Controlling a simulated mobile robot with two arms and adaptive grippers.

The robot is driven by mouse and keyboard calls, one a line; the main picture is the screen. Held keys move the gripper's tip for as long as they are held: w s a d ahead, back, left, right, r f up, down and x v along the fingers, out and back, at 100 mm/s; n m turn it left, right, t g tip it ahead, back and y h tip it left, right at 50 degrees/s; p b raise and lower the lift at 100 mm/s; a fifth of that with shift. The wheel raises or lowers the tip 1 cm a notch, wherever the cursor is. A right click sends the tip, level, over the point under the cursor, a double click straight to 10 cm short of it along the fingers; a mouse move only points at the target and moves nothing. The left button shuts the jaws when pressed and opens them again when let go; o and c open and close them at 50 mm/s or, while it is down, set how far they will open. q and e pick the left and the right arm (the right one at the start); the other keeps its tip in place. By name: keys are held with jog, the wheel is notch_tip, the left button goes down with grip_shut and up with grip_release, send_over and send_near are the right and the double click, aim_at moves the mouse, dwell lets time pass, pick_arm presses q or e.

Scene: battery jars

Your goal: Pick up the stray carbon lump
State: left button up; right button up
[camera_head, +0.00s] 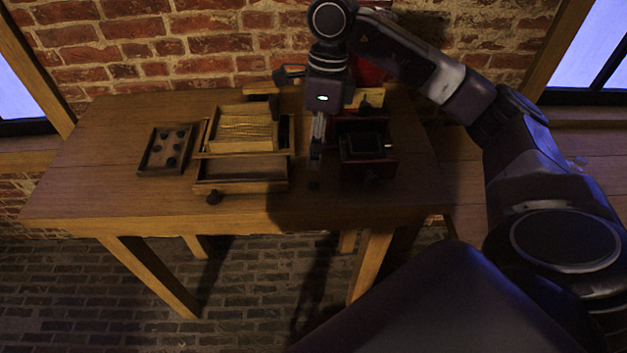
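A small dark lump (314,184), which looks like the stray carbon lump, lies on the wooden table near its front edge, between the open drawer and the dark red box. My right gripper (316,155) points down over the table, just behind and above the lump in the picture. A gap shows between its tip and the lump. Its fingers are seen nearly edge-on and are dark, so I cannot tell whether they are open or shut. My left gripper is not in view.
A shallow wooden tray (146,171) with several dark lumps stands at left. A wooden case (229,110) with an open, knobbed drawer (242,188) is mid-table. A dark red box (368,172) stands close right of my gripper. The table's (95,185) left front is clear.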

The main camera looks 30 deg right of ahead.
aim_at(314, 182)
jog(key=f, duration=0.1)
jog(key=f+p, duration=0.1)
jog(key=f, duration=0.3)
jog(key=shift+s+a+f+p, duration=0.15)
jog(key=shift+s+f+p, duration=0.05)
jog(key=shift+s+p, duration=0.2)
jog(key=shift+w+a+f, duration=0.1)
jog(key=shift+f, duration=0.25)
jog(key=shift+c, duration=0.4)
jog(key=c, duration=0.3)
jog(key=shift+c, duration=0.2)
jog(key=shift+r, duration=0.15)
grip_shut()
